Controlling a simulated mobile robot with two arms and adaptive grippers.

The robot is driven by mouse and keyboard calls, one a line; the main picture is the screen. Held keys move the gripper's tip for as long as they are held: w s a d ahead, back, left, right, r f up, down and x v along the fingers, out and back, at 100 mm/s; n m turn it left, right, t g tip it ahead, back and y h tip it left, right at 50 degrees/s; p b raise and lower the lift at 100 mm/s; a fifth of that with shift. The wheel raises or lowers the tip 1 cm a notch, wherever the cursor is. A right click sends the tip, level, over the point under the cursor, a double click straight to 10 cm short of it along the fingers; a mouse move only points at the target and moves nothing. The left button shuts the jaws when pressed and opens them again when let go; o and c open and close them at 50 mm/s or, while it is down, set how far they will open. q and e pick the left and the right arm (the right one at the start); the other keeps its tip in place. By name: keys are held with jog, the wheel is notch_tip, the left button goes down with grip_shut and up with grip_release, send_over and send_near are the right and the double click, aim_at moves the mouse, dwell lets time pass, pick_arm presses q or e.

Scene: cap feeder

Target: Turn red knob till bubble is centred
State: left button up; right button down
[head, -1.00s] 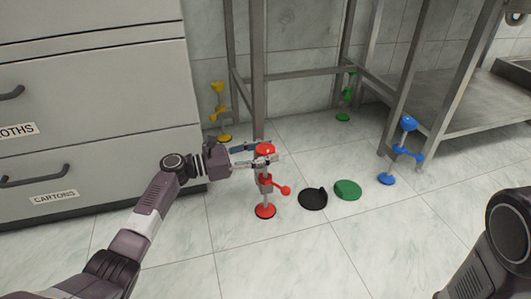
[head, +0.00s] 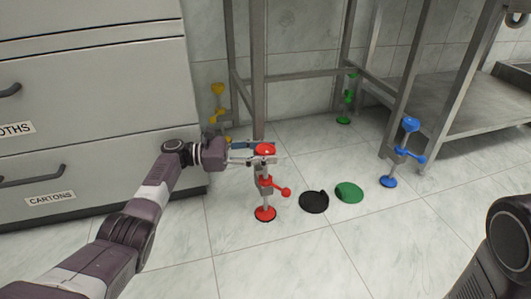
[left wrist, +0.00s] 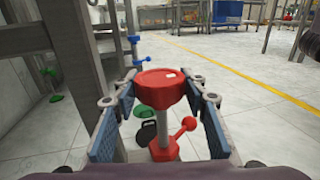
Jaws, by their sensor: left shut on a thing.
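The red knob (head: 265,150) tops a red adjustable foot with a grey stem, a side lever (head: 282,191) and a round red base (head: 265,213) on the tiled floor. My left gripper (head: 262,158) reaches in from the left at the knob's height. In the left wrist view, its blue-padded fingers stand on both sides of the red knob (left wrist: 160,86), shut on it. A small pale mark shows on the knob's top. No bubble level can be made out. My right gripper is outside the views.
A black disc (head: 313,202) and a green disc (head: 349,192) lie right of the red foot. Yellow (head: 218,102), green (head: 347,98) and blue (head: 404,153) feet stand by the metal frame legs. A drawer cabinet (head: 90,90) stands on the left.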

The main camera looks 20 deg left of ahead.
pick_arm(q)
jog(key=shift+s+d+f, duration=0.1)
jog(key=shift+d+f, duration=0.05)
jog(key=o, duration=1.1)
jog(key=shift+o, duration=0.3)
